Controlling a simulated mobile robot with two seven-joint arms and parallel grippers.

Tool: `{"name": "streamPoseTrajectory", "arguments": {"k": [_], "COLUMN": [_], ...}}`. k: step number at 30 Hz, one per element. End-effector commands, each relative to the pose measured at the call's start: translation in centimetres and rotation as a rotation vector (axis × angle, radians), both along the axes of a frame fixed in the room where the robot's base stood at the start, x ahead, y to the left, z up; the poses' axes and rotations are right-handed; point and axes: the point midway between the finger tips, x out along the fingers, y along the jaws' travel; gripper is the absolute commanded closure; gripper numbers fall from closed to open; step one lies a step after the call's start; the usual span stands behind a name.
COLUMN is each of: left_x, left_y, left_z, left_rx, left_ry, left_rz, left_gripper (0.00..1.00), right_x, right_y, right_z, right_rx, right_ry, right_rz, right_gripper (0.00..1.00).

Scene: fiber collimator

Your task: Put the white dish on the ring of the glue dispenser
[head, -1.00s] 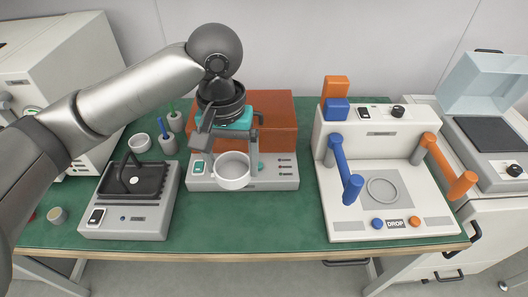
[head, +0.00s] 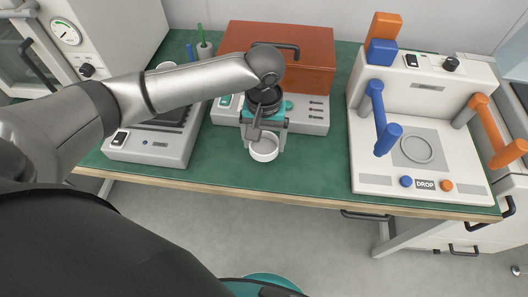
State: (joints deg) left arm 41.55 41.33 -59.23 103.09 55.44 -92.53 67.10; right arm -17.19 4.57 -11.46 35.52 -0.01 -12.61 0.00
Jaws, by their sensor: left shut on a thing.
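The white dish (head: 264,151) is a small round cup near the front middle of the green bench. My left gripper (head: 263,134) is shut on its far rim and holds it with the opening up. Whether the dish touches the bench is hard to tell. The glue dispenser (head: 431,88) is the white machine with a DROP label at the right. Its ring (head: 416,149) is a thin grey circle on a grey plate on its base, and nothing lies on it. The dish is left of the dispenser, apart from it. My right gripper is not in view.
A blue handle (head: 379,112) and an orange handle (head: 490,125) stand on either side of the ring. A brown box (head: 295,62) and a grey device (head: 313,117) are behind the dish. Green bench (head: 315,170) is clear between dish and dispenser.

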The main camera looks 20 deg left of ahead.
Motion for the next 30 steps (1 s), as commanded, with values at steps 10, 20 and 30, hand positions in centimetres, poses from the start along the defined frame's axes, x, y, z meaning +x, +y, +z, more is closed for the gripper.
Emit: {"name": "streamPoseTrajectory", "arguments": {"k": [10,20,30], "left_x": [0.0,0.0,0.0], "left_y": [0.0,0.0,0.0], "left_z": [-4.3,-4.4,-4.6], "left_rx": [0.001,0.000,0.000], "left_ry": [0.001,0.000,0.000], "left_rz": [-0.002,-0.001,-0.001], "left_gripper": [0.74,0.74,0.00], "right_x": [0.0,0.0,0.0], "right_y": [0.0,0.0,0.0], "right_z": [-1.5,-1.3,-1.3], "right_rx": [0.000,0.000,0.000], "right_ry": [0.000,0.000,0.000], "right_rz": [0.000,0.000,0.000], "right_gripper": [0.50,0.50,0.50]}}
